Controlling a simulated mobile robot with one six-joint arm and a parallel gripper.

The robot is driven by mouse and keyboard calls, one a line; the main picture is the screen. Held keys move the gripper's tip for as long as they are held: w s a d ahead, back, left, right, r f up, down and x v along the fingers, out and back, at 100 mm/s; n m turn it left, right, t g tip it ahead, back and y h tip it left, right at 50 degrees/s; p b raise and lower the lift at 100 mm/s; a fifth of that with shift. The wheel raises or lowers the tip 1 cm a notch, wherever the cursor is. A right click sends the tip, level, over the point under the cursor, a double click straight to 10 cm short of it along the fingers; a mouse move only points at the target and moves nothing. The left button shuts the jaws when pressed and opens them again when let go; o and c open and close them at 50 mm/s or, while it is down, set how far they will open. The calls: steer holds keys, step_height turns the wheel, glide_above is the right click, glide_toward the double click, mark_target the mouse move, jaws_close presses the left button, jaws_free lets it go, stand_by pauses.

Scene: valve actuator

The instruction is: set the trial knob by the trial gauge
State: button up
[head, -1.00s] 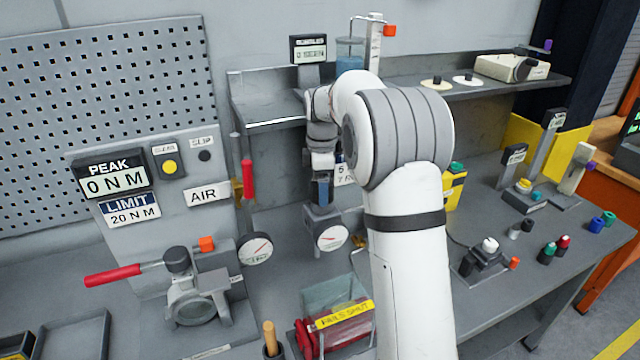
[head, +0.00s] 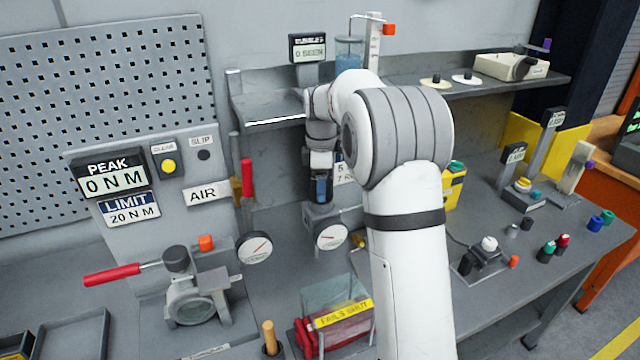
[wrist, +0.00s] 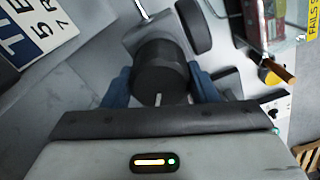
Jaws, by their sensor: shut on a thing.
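The trial knob (wrist: 160,68) is a dark round cylinder with a pale line on its near face, seen in the wrist view. The blue fingers of my gripper (wrist: 161,90) sit on both sides of it, shut on it. In the head view my gripper (head: 320,200) points down onto the grey fitting beside the trial gauge (head: 331,234), and the knob is mostly hidden there. The gauge has a round white face with a red needle; its marks are too small to read.
A second round gauge (head: 255,247) and a red-handled valve (head: 190,300) stand to the left. A clear guarded box with a yellow label (head: 343,315) is below. A sign (wrist: 37,30) is close by my gripper.

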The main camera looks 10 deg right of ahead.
steer(key=m, duration=0.4)
steer(key=shift+m, duration=0.4)
steer(key=m, duration=0.9)
steer(key=shift+r+m, duration=0.1)
steer(key=shift+m, duration=0.3)
steer(key=m, duration=0.4)
steer(key=shift+m, duration=0.3)
steer(key=o, duration=1)
